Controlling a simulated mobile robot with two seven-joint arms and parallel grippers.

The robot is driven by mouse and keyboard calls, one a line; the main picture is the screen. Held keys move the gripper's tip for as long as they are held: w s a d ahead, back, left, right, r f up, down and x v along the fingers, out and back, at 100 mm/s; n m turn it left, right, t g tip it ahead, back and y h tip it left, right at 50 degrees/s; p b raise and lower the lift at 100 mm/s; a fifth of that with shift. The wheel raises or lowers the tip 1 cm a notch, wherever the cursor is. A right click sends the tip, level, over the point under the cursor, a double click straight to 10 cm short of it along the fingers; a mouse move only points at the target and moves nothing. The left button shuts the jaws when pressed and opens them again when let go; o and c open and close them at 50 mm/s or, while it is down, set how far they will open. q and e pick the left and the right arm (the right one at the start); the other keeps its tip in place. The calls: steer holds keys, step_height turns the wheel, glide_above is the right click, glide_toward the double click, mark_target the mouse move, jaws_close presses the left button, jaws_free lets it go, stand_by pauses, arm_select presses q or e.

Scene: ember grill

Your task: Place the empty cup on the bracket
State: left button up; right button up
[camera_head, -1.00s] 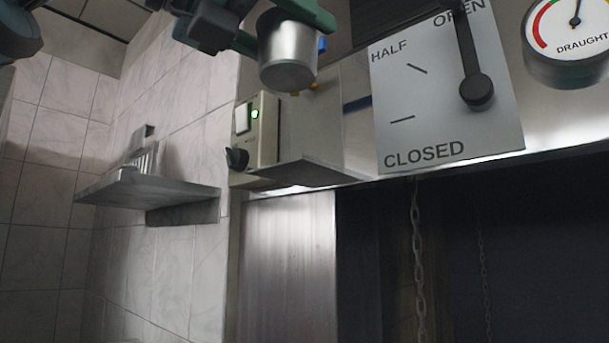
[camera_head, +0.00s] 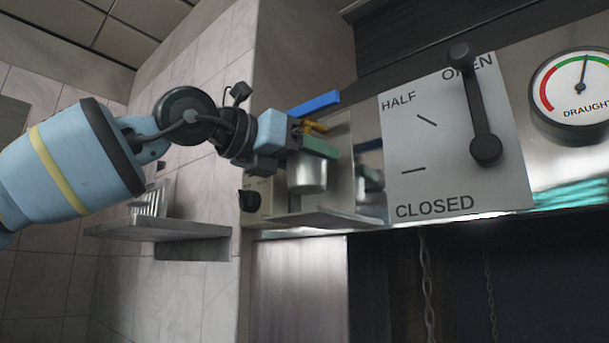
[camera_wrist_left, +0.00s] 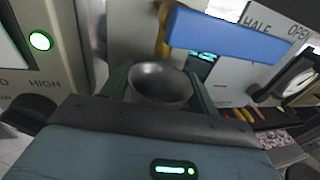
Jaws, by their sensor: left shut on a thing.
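My left gripper (camera_head: 316,149) comes in from the left and is shut on a metal cup (camera_head: 307,176), held upright. In the left wrist view the cup (camera_wrist_left: 160,84) sits between green fingers, and its dark inside looks empty. Below the cup in the head view is a flat metal plate (camera_head: 325,218), which looks like the bracket, fixed beside the control box. A small gap seems to show between cup and plate; I cannot tell their depth exactly. My right gripper is not in view.
A blue lever (camera_head: 315,103) on a yellow fitting (camera_head: 316,127) is close above the gripper. The control box (camera_head: 258,200) with a black knob is left of the plate. The draught panel (camera_head: 450,150) is to the right. A wall shelf (camera_head: 120,231) is farther left.

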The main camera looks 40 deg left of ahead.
mark_target(307, 190)
arm_select(q)
steer(key=shift+w+a+f, duration=0.2)
step_height(307, 190, down, 2)
steer(key=shift+w+f, duration=0.15)
steer(key=shift+f, duration=0.45)
steer(key=shift+f, duration=0.25)
steer(key=o, duration=1.1)
steer(key=shift+r, duration=0.1)
